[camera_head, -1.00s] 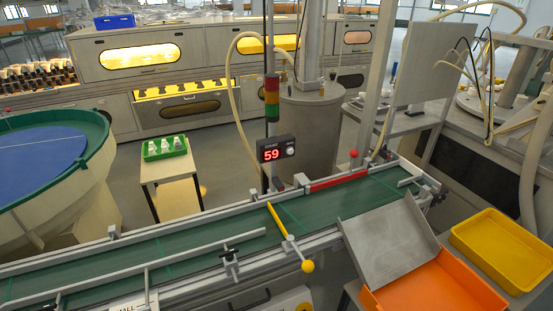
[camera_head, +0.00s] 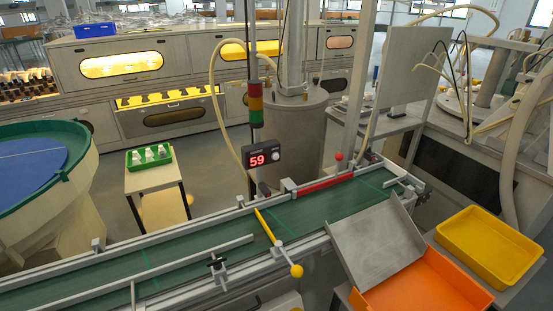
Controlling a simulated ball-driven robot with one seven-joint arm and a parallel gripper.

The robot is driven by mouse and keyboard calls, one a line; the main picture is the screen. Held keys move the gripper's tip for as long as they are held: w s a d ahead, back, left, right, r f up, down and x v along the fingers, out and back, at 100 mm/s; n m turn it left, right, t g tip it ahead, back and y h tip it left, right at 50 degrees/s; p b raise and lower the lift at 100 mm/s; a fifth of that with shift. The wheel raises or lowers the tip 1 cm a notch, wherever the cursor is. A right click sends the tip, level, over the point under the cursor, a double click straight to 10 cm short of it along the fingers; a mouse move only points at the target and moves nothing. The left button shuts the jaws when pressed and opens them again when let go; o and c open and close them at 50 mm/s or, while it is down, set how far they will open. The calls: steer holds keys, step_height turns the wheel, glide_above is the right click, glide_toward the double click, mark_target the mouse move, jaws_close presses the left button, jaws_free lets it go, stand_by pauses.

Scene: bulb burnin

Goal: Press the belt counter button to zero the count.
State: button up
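The belt counter (camera_head: 262,155) is a small dark box on a post behind the green belt (camera_head: 200,248). Its red display reads 59. A round whitish button (camera_head: 275,156) sits on its right side. A red, amber and green stack light (camera_head: 255,105) stands just above and behind it. My gripper is not in view, and no part of my arm shows near the counter.
A yellow-knobbed lever (camera_head: 280,245) crosses the belt. A metal chute (camera_head: 375,240), an orange tray (camera_head: 425,285) and a yellow tray (camera_head: 490,246) stand at right. A small table holds a green crate (camera_head: 149,157) of bulbs. A large green-rimmed bowl (camera_head: 85,150) is at left.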

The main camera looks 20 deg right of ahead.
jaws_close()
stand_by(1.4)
